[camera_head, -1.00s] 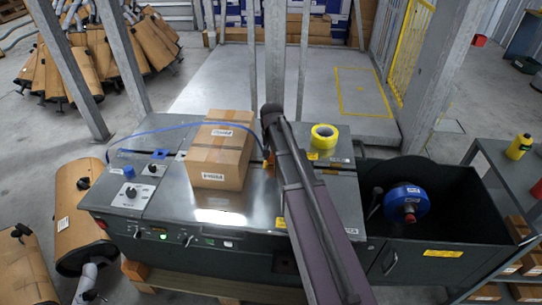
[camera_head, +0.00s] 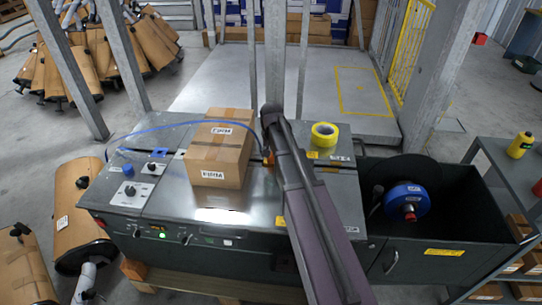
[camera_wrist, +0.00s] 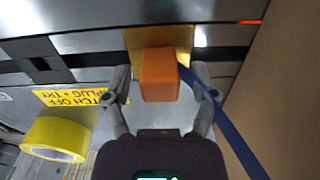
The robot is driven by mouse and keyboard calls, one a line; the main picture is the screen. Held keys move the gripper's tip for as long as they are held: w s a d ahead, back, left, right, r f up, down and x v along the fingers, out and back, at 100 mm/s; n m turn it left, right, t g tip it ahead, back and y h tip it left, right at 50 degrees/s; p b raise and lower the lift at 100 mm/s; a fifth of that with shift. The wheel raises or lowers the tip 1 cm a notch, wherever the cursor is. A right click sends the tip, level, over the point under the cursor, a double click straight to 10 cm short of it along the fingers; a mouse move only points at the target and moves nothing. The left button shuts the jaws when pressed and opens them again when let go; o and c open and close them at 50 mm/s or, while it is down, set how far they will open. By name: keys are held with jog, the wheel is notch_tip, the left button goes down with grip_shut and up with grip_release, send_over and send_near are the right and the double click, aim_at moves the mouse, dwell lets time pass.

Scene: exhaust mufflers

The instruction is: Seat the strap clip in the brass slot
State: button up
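The orange strap clip (camera_wrist: 160,75) is in the middle of the wrist view, with the blue strap (camera_wrist: 232,130) running from its right side. The far end of the clip lies over the brass slot piece (camera_wrist: 188,36); how deep it sits is hidden. My gripper (camera_wrist: 161,72) has one finger on each side of the clip, with a narrow gap showing at both sides, so it looks open around it. In the head view my arm mostly covers the gripper; a bit of the orange clip (camera_head: 268,159) shows beside it.
A cardboard box (camera_head: 218,152) stands close left of my gripper. A roll of yellow tape (camera_head: 324,134) lies to the right on the metal bench top (camera_head: 180,205). A black bin with a blue reel (camera_head: 407,200) is further right.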

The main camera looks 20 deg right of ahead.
jog(key=shift+r, duration=0.15)
dwell(0.3)
notch_tip(320, 180, up, 6)
jog(key=p, duration=0.6)
jog(key=shift+w+r, duration=0.1)
jog(key=w+a+r+p, duration=0.2)
jog(key=a+r+p, duration=0.2)
jog(key=r+p, duration=0.75)
jog(key=w+a, duration=0.2)
jog(key=a, duration=0.4)
jog(key=w+a, duration=0.3)
jog(key=a, duration=0.3)
jog(key=w+a, duration=0.2)
jog(key=a, duration=0.5)
jog(key=shift+w+f, duration=0.15)
jog(key=shift+w, duration=0.05)
jog(key=shift+d, duration=0.1)
